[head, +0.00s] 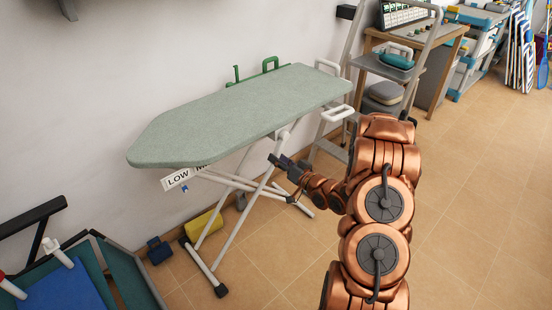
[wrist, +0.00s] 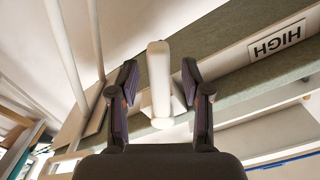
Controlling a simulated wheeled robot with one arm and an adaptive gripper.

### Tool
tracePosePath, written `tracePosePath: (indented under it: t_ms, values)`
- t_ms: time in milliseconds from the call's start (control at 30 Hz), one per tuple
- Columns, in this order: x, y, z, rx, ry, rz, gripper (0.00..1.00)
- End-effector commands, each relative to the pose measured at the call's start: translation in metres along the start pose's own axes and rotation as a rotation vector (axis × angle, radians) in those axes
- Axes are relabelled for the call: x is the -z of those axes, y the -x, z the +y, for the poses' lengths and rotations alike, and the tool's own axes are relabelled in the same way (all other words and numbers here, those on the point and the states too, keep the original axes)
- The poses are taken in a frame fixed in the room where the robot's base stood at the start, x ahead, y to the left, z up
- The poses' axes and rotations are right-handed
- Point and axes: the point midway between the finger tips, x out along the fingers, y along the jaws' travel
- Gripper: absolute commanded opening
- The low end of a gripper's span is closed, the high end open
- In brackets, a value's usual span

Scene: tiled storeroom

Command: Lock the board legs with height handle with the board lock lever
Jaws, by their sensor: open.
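The board (head: 235,115) is an ironing board with a grey-green top, standing on crossed white legs (head: 240,225). A white label strip (head: 178,179) reading LOW hangs under its left end, with a small blue piece (head: 185,189) below it. My gripper (head: 278,161) is under the board's near edge, by the upper legs. In the wrist view my gripper (wrist: 160,78) is open, with a white lever-like bar (wrist: 159,82) between its fingers. I cannot tell whether this is the height handle or the lock lever, or whether a finger touches it. A HIGH label (wrist: 277,40) shows upside down.
Green handles (head: 270,64) rise behind the board. A stepladder (head: 386,67) and a workbench stand to the right. A blue-lined container (head: 130,270) is at front left, and a yellow roll (head: 205,226) lies by the wall. The tiled floor (head: 470,220) at right is clear.

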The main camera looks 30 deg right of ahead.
Motion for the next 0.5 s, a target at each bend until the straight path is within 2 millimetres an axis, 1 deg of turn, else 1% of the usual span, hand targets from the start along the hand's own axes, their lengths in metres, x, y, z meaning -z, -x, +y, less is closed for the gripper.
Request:
tracePosePath:
  t_ms: [100,500]
  values:
    - [0.000,0.018,0.001,-0.004,-0.002,0.000,0.48]
    - [-0.001,0.073,0.001,-0.003,-0.001,-0.001,0.48]
